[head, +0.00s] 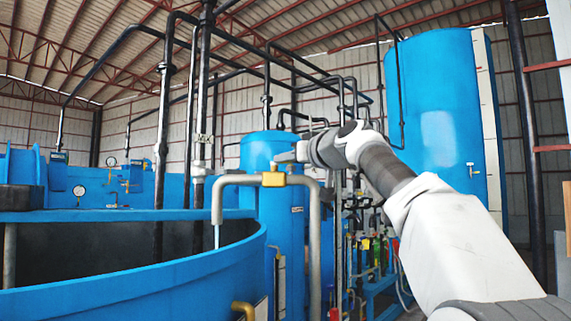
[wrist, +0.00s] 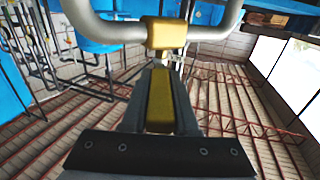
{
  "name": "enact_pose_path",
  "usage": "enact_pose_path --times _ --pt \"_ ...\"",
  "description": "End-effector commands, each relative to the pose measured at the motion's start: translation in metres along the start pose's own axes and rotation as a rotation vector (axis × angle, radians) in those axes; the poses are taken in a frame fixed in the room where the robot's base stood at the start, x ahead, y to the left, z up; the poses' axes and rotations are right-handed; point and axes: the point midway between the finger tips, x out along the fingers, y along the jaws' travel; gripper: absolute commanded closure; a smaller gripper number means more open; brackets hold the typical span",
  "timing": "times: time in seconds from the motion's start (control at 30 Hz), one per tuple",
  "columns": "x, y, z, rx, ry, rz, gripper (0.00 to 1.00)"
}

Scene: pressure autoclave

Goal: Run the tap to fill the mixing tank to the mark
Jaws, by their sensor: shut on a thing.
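The mixing tank is the large open blue tank (head: 130,288) at the lower left of the head view; its inside is dark. I cannot make out the fill mark or the water level. The grey tap pipe (head: 316,240) rises beside the tank and bends over its rim, with a yellow valve body (head: 273,179) on top. A thin pale stream of water (head: 216,237) falls from the spout into the tank. My gripper (head: 283,157) is at the valve. In the wrist view its fingers (wrist: 160,82) are shut on the yellow tap handle (wrist: 160,100), below the valve body (wrist: 165,33).
A blue cylinder (head: 270,147) stands just behind the tap. A tall blue tank (head: 435,110) is at the back right. Dark pipes (head: 165,110) run overhead and down behind the mixing tank. Gauges (head: 79,191) and small valves crowd the background. A yellow fitting (head: 243,308) sits on the tank's outside.

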Motion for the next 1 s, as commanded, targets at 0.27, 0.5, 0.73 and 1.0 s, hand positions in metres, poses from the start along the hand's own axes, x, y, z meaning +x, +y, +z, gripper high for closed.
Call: enact_pose_path --times 0.27,0.5,0.73,1.0 --pt "0.0023 0.0066 0.0089 0.004 -0.018 -0.074 1.00" --pt "0.0012 0.0094 0.0083 0.003 -0.014 -0.114 1.00" --pt "0.0005 0.0096 0.0080 0.001 -0.013 -0.125 1.00" --pt "0.0003 0.0096 0.0079 0.000 -0.014 -0.124 0.71"
